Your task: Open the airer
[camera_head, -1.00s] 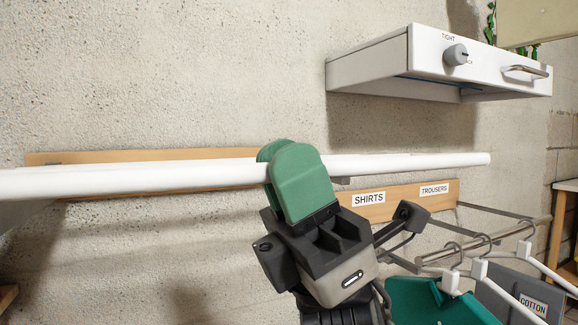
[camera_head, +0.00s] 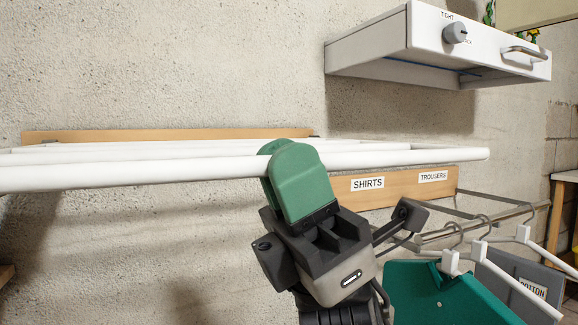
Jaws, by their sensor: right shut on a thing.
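The airer (camera_head: 400,162) is a white frame of several rails on a wooden wall board (camera_head: 170,135). It runs from the left edge to right of centre. A gap shows between its front rail and the rails behind. My right gripper (camera_head: 296,180), with green finger pads, is shut on the front rail, one pad in front and one behind. The gripper hides a short piece of that rail. The airer's left end is out of view. My left gripper is not in view.
A white cabinet (camera_head: 480,45) with a knob and handle hangs at upper right. Below are a board (camera_head: 395,190) labelled SHIRTS and TROUSERS, and a metal rail with hangers, a green garment (camera_head: 445,295) and a grey one (camera_head: 520,275). The wall below the airer at left is clear.

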